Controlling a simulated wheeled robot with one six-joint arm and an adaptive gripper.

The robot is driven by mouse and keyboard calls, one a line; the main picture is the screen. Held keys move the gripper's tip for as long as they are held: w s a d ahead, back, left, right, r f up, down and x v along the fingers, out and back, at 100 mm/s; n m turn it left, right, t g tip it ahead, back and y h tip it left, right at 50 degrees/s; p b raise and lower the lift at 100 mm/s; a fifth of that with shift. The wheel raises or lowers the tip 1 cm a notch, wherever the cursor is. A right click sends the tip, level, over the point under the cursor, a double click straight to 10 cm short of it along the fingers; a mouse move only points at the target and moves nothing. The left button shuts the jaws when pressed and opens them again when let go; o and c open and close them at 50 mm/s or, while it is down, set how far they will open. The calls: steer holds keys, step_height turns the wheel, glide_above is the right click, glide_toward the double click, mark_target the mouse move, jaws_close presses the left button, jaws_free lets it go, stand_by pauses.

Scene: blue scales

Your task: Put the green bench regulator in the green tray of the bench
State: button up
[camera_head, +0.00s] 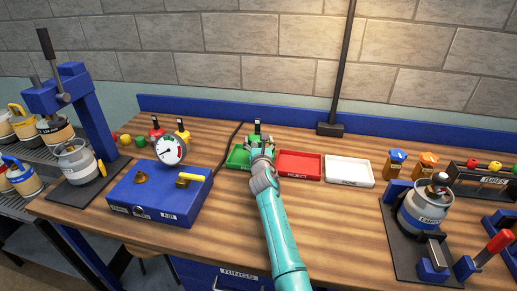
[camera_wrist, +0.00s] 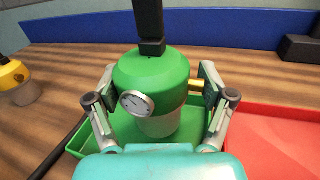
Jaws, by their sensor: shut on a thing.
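The green bench regulator (camera_wrist: 150,85) is upright with a round gauge on its front and a black knob on top. My gripper (camera_wrist: 158,98) is shut on it, one finger on each side. The green tray (camera_wrist: 118,132) lies under and around the regulator in the wrist view; I cannot tell whether the regulator's base touches the tray floor. In the head view, the green tray (camera_head: 236,158) stands left of the red tray, and my gripper (camera_head: 258,147) is over its right part, mostly hiding the regulator.
The red tray (camera_head: 300,165) adjoins on the right, then a white tray (camera_head: 349,171). A blue box with a gauge (camera_head: 155,195) stands to the left, with red and yellow regulators (camera_head: 183,132) behind it. A black post (camera_head: 331,129) stands behind the trays. A canister stand (camera_head: 423,212) is at right.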

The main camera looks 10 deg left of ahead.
steer(key=shift+f, duration=1.45)
steer(key=shift+f, duration=0.1)
steer(key=o, duration=1.4)
steer(key=shift+c, duration=0.2)
